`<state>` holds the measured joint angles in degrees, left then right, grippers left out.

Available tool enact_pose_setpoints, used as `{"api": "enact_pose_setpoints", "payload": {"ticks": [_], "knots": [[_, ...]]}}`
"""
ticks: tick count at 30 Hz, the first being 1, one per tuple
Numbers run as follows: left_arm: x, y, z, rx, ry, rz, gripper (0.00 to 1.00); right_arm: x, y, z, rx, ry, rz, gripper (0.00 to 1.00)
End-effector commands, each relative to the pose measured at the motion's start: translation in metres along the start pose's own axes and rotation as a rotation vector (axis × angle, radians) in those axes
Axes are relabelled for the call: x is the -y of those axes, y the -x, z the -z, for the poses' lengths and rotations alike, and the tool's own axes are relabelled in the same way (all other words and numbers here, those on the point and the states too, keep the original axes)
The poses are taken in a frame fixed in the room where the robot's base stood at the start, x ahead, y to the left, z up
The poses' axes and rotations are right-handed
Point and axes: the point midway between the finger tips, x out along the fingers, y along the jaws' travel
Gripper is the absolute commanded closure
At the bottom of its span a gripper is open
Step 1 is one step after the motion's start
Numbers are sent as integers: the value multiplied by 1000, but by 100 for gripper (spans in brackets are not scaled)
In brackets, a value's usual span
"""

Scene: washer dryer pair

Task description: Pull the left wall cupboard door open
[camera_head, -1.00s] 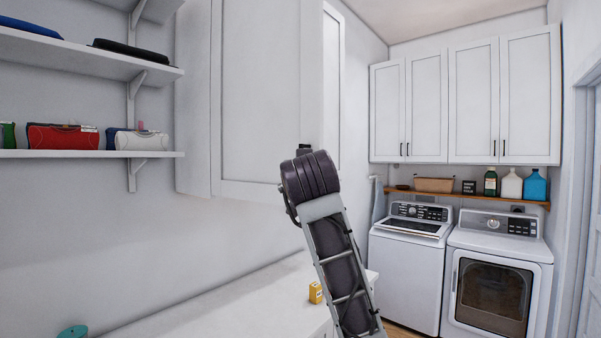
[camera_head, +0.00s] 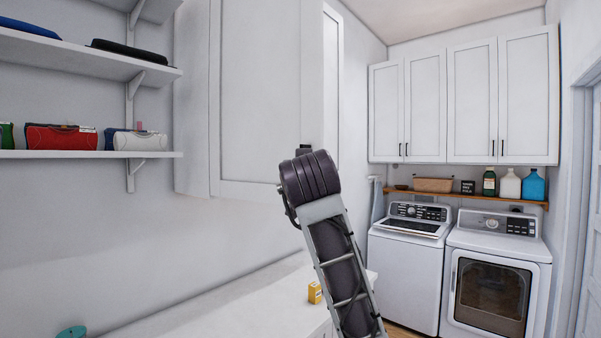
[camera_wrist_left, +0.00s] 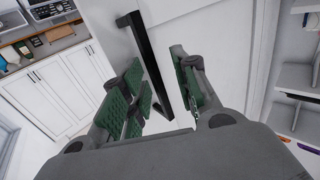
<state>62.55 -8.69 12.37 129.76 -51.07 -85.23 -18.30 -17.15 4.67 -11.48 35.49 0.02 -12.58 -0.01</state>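The white wall cupboard door (camera_head: 262,95) fills the upper middle of the head view, with a recessed panel. My left arm rises in front of its lower right part and hides my left gripper there. In the left wrist view, a black bar handle (camera_wrist_left: 147,60) stands on the white door. My left gripper (camera_wrist_left: 165,85) is open, with green-padded fingers on either side of the handle. A gap shows between the handle and the right finger; contact on the left side is unclear. I cannot tell whether the door is ajar. My right gripper is not in view.
Open shelves (camera_head: 90,155) with bags are left of the cupboard. Below is a white counter (camera_head: 235,300) with a small yellow box (camera_head: 315,292). A washer (camera_head: 405,270), a dryer (camera_head: 495,285) and closed cupboards (camera_head: 475,95) stand at the far wall.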

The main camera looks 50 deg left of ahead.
Motion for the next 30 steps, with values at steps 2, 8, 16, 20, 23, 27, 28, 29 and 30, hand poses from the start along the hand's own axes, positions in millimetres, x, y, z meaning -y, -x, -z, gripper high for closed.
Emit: {"api": "enact_pose_setpoints", "payload": {"ticks": [2, 8, 16, 20, 23, 27, 28, 29, 30], "knots": [[0, 8, 0, -2, 0, -1, 70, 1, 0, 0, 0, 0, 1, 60], [0, 35, 0, -2, 3, -2, 70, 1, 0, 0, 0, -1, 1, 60], [-1, 75, 0, -2, 2, -2, 70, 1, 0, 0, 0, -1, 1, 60], [-1, 91, 0, -2, 2, -3, 70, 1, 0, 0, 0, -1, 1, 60], [-1, 100, 0, -1, 2, -2, 70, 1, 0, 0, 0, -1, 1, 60], [-1, 108, 0, -1, 1, -2, 70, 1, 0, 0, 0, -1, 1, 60], [-1, 109, 0, -1, 1, -2, 70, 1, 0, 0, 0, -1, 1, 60], [-1, 109, 0, -1, 1, -2, 70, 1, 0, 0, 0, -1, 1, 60], [-1, 110, 0, -1, 1, -2, 70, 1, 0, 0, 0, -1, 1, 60]]}}
